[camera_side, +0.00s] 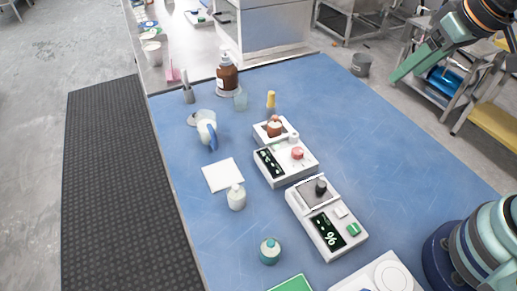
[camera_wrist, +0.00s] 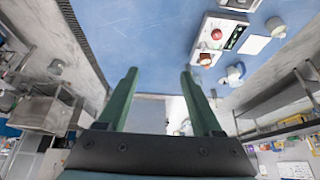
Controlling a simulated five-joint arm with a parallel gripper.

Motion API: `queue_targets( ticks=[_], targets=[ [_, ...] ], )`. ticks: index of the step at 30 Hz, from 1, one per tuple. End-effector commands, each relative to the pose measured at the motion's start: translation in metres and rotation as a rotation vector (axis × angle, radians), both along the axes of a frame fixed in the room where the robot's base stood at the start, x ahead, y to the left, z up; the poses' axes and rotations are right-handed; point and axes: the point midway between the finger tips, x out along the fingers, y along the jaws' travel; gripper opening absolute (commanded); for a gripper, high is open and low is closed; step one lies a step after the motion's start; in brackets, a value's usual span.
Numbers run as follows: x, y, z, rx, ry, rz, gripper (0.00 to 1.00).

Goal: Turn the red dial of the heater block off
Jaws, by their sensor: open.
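The heater block (camera_side: 270,175) is a white device with a dark display, on the blue table right of the picture's middle. Its red dial (camera_side: 297,153) sits on the top face. A small brown vessel (camera_side: 274,127) stands at the block's far end. The wrist view shows the heater block (camera_wrist: 226,24) upper right, with the red dial (camera_wrist: 216,34) on it. My gripper (camera_side: 394,79) is raised at the upper right in the side view, well apart from the block. In the wrist view its two green fingers (camera_wrist: 158,72) are spread with nothing between them.
A white scale (camera_side: 327,228) with a green button stands just in front of the block. A white pad (camera_side: 222,175), small bottles (camera_side: 236,197) and a brown pump bottle (camera_side: 227,75) stand on the table's left and back.

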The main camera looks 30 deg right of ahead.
Motion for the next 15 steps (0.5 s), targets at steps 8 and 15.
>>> queue_targets(
  ticks=[8, 15],
  targets=[
    [0.035, 0.042, -0.009, 0.056, 0.158, -0.038, 0.67],
    [0.067, 0.092, -0.034, 0.072, 0.308, -0.095, 0.67]
  ],
)
